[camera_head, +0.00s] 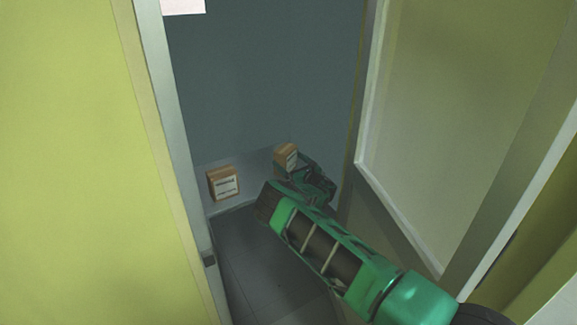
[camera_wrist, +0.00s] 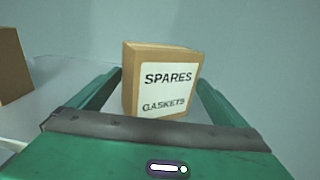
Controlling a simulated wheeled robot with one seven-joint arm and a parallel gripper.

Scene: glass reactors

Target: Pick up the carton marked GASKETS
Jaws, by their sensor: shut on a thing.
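The carton marked SPARES GASKETS (camera_wrist: 162,80) is a small brown box with a white label. In the wrist view it stands upright between the fingers of my gripper (camera_wrist: 155,95), which is shut on it. In the head view the same carton (camera_head: 287,157) shows at the end of my green arm, with my gripper (camera_head: 300,172) around it. I cannot tell whether the carton touches the shelf beneath it.
Another brown carton (camera_head: 223,183) with a white label stands on the grey shelf to the left; its edge also shows in the wrist view (camera_wrist: 12,65). A glazed door (camera_head: 450,90) stands open at the right. A pale frame post (camera_head: 170,120) bounds the opening at the left.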

